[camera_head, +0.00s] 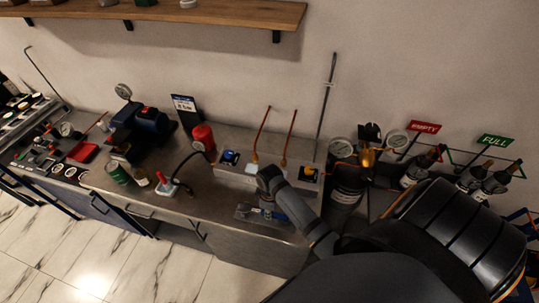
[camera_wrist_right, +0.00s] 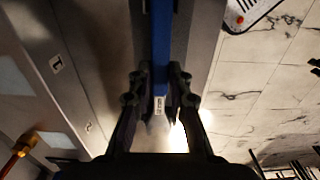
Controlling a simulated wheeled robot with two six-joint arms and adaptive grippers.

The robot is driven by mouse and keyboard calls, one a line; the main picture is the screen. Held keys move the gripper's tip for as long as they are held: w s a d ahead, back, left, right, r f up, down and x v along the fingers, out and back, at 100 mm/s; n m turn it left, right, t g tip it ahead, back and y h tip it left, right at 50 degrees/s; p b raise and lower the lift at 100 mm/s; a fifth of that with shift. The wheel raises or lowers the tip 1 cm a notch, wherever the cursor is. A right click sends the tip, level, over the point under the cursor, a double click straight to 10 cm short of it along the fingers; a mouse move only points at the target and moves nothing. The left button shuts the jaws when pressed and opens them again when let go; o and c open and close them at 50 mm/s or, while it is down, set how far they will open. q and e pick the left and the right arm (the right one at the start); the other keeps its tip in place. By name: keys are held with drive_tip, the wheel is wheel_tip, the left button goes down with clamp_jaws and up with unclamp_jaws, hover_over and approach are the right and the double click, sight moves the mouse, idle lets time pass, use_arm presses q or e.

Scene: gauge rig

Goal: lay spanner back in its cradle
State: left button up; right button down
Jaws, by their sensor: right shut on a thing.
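My right gripper (camera_head: 267,203) is over the front part of the steel bench, at the end of my dark arm. In the right wrist view the gripper (camera_wrist_right: 160,103) is shut on the spanner (camera_wrist_right: 161,45), a long blue bar with a small white label near the fingers. A bit of the blue spanner (camera_head: 279,216) shows beside the gripper in the head view. A flat grey piece (camera_head: 243,212) on the bench left of the gripper may be the cradle; I cannot tell. My left gripper is out of view.
Behind the gripper stands a grey box (camera_head: 236,179) with blue and orange fittings and two copper rods. A gauge with a hose (camera_head: 183,163), a red cylinder (camera_head: 203,137) and a green can (camera_head: 119,174) stand left.

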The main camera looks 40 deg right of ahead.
idle(0.3)
drive_tip(key=c, duration=1.2)
unclamp_jaws()
drive_tip(key=shift+f, duration=0.1)
drive_tip(key=shift+o, duration=0.2)
wheel_tip(320, 180, up, 12)
